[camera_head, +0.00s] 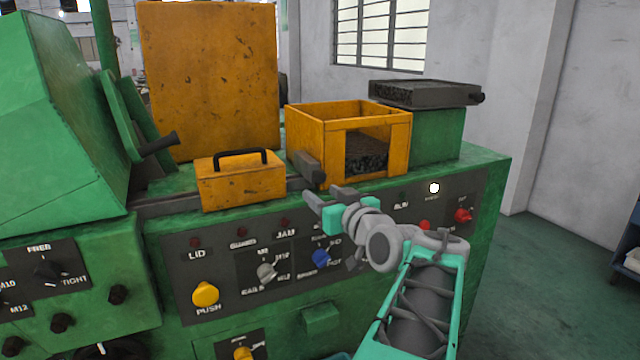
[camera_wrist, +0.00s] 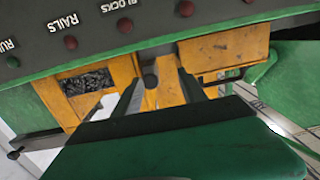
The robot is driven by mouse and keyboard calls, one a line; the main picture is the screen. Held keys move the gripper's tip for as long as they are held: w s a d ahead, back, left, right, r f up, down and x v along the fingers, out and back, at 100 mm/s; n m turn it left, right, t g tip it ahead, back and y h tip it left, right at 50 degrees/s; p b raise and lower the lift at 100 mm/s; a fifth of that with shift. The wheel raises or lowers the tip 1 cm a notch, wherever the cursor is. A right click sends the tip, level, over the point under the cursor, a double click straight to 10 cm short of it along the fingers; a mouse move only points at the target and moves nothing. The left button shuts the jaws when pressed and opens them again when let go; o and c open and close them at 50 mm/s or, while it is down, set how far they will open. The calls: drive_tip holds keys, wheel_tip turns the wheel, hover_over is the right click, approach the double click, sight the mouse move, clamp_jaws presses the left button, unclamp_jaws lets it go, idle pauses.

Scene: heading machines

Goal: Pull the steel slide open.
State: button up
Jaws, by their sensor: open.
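The steel slide (camera_head: 305,165) is a grey bar with a dark round knob at its near end. In the head view it sticks out between the low yellow box with a handle and the open yellow box. My gripper (camera_head: 324,193) is open and empty, just in front of and below the knob. In the wrist view the knob (camera_wrist: 150,76) shows between the two fingers of my gripper (camera_wrist: 158,84), nearer the left one. I cannot tell whether a finger touches it. Most of the slide's length is hidden between the boxes.
The low yellow box (camera_head: 240,180) has a black handle. The open yellow box (camera_head: 347,140) holds dark pieces. A second steel plate with a knob (camera_head: 425,94) lies on a green block at right. The control panel (camera_head: 330,245) with its knobs lies below my gripper.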

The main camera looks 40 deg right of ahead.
sight(322, 177)
drive_tip(key=shift+t+h, duration=0.3)
drive_tip(key=shift+t, duration=0.1)
drive_tip(key=w+d, duration=0.1)
drive_tip(key=w, duration=0.1)
drive_tip(key=w+d+r+p, duration=0.1)
drive_tip(key=w, duration=0.1)
drive_tip(key=w+d+p, duration=0.1)
drive_tip(key=w+d, duration=0.1)
drive_tip(key=shift+r, duration=0.4)
drive_tip(key=shift+c, duration=0.6)
clamp_jaws()
